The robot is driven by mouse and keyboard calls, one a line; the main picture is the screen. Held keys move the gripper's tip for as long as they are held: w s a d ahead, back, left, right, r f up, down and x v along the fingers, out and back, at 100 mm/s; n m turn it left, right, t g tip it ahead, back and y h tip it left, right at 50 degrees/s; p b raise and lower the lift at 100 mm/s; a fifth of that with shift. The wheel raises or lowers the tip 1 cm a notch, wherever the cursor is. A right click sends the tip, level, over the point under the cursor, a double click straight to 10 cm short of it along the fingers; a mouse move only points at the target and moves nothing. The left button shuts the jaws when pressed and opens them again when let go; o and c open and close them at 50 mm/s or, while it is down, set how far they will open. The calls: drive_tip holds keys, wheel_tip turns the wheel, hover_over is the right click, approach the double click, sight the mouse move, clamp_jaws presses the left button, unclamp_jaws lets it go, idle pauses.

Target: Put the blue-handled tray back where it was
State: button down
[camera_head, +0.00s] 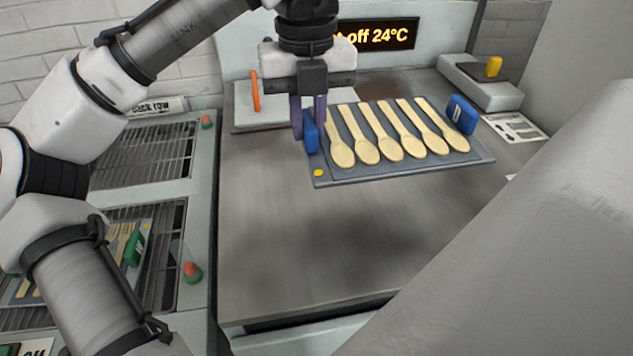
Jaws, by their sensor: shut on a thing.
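The blue-handled tray (400,171) is a flat grey plate with a blue handle at each end and a yellow dot at its near left corner. Several wooden spoons (389,148) lie on it side by side, bowls toward me. My gripper (308,132) points down and is shut on the left blue handle (311,136). The right blue handle (462,114) is free. The tray is over the right part of the steel worktop (290,240); I cannot tell whether it touches the surface.
A pale plate with an orange handle (255,92) is behind my gripper. A lit display (376,35) is at the back. A yellow-knobbed block (484,80) stands back right. Wire racks (146,153) are at left, with a green-handled tray (134,247) on the lower one. The front worktop is clear.

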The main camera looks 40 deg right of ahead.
wheel_tip(320, 180, down, 13)
drive_tip(key=shift+f, duration=0.25)
idle(0.3)
drive_tip(key=c, duration=1.4)
unclamp_jaws()
drive_tip(key=shift+o, duration=0.2)
wheel_tip(320, 180, up, 12)
drive_tip(key=shift+r, duration=0.15)
drive_tip(key=shift+s, duration=0.1)
